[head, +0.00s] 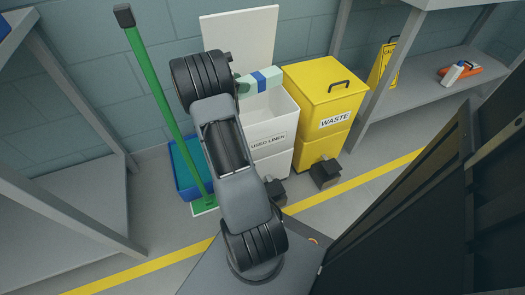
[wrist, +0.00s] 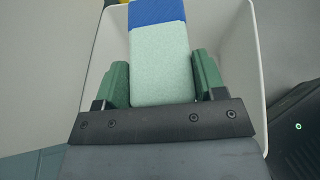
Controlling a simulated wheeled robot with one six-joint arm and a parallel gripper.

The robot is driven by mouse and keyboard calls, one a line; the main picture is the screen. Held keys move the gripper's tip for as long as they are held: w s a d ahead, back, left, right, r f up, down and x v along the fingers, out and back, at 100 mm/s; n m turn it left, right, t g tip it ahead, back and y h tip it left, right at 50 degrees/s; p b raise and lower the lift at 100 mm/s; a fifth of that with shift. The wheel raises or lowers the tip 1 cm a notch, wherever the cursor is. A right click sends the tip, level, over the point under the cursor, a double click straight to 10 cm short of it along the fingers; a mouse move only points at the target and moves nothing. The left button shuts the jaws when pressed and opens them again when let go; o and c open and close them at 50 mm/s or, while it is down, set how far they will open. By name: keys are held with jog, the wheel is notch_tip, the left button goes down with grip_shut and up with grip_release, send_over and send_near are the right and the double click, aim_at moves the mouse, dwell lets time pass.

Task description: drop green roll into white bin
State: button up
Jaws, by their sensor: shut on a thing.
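The green roll is pale green with a blue band (head: 260,80). It fills the middle of the wrist view (wrist: 161,65), between the two green fingers of my gripper (wrist: 161,82), which is shut on it. The white bin (head: 272,135), labelled USED LINEN, has its pale lid raised behind it. The roll is held over the open mouth of the bin, whose white rim (wrist: 259,75) surrounds it in the wrist view. My arm hides the left part of the bin in the head view.
A yellow WASTE bin (head: 322,100) with its lid shut stands right of the white bin. A blue tub (head: 184,170) and a green-handled mop (head: 160,95) are on the left. Shelves (head: 430,85) stand at the right, with a bottle and an orange object.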

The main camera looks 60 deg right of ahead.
jog(key=o, duration=1.1)
jog(key=shift+f, duration=0.1)
notch_tip(320, 180, up, 4)
jog(key=p, duration=0.2)
jog(key=shift+f+p, duration=0.25)
jog(key=shift+p, duration=0.05)
jog(key=shift+s+a+r+p, duration=1.35)
jog(key=shift+s+a+r, duration=1.05)
jog(key=shift+a, duration=0.2)
jog(key=shift+s+a+r+p, duration=1.3)
jog(key=shift+s+a+r, duration=1.05)
jog(key=shift+a, duration=0.25)
